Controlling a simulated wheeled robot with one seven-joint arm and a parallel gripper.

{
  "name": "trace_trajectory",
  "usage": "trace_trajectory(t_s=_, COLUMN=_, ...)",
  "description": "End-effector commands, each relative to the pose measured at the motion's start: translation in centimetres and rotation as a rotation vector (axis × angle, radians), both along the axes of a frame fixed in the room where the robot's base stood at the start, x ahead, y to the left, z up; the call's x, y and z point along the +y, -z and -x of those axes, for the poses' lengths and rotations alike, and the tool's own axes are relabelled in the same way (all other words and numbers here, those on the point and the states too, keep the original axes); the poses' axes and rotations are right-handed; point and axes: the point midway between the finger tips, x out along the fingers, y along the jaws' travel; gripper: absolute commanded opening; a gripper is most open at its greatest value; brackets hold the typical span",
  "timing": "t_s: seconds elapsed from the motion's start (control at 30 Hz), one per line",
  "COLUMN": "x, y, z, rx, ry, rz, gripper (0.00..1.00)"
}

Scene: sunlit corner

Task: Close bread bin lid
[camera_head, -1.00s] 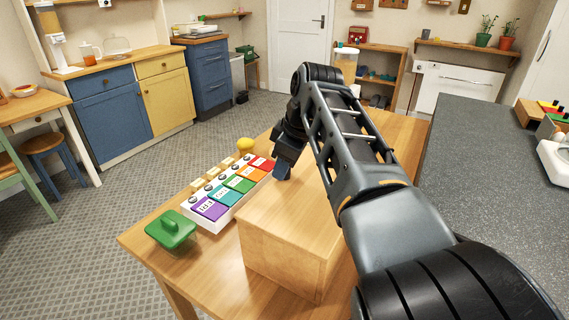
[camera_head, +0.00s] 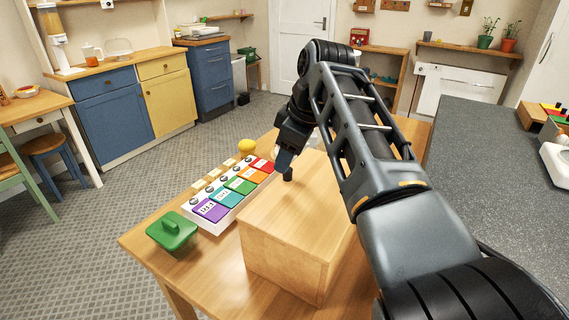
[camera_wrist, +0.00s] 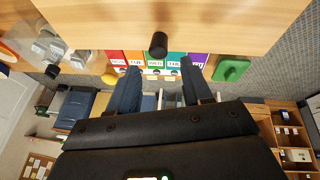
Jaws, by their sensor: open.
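The bread bin (camera_head: 282,225) is a pale wooden box on the wooden table, with a smooth top and near side in the head view. A small black knob (camera_head: 287,174) shows at its far edge; it also shows in the wrist view (camera_wrist: 158,45), standing out from a wooden surface. My gripper (camera_head: 281,160) is just beyond that edge, close to the knob. In the wrist view my gripper (camera_wrist: 157,88) has its two fingers apart with nothing between them, and the knob lies ahead of the gap. The bin's far side is hidden, and I cannot tell how far open the lid is.
A white rack with several coloured labelled panels (camera_head: 239,187) stands left of the bin. A green object with a handle (camera_head: 173,230) is at the table's left corner, and a yellow object (camera_head: 246,146) lies behind the rack. A grey counter (camera_head: 480,190) borders the right.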

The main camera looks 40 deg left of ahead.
Motion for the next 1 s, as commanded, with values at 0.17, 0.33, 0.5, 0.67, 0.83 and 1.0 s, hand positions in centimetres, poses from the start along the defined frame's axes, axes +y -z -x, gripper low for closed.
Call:
trace_trajectory(t_s=0.17, x=-0.8, y=-2.4, z=0.0, rx=-0.002, ry=0.0, rz=-0.005, gripper=0.49)
trace_trajectory(t_s=0.33, x=-1.2, y=-3.3, z=0.1, rx=-0.002, ry=-0.001, rz=-0.005, gripper=0.49)
trace_trajectory(t_s=0.5, x=-1.2, y=-3.4, z=0.1, rx=-0.003, ry=-0.001, rz=-0.005, gripper=0.49)
trace_trajectory(t_s=0.67, x=-1.1, y=-3.4, z=0.1, rx=-0.003, ry=-0.001, rz=-0.005, gripper=0.49)
trace_trajectory(t_s=0.83, x=-1.1, y=-3.4, z=0.1, rx=-0.003, ry=-0.001, rz=-0.005, gripper=0.49)
trace_trajectory(t_s=1.0, x=-1.1, y=-3.4, z=0.1, rx=-0.003, ry=-0.001, rz=-0.005, gripper=0.49)
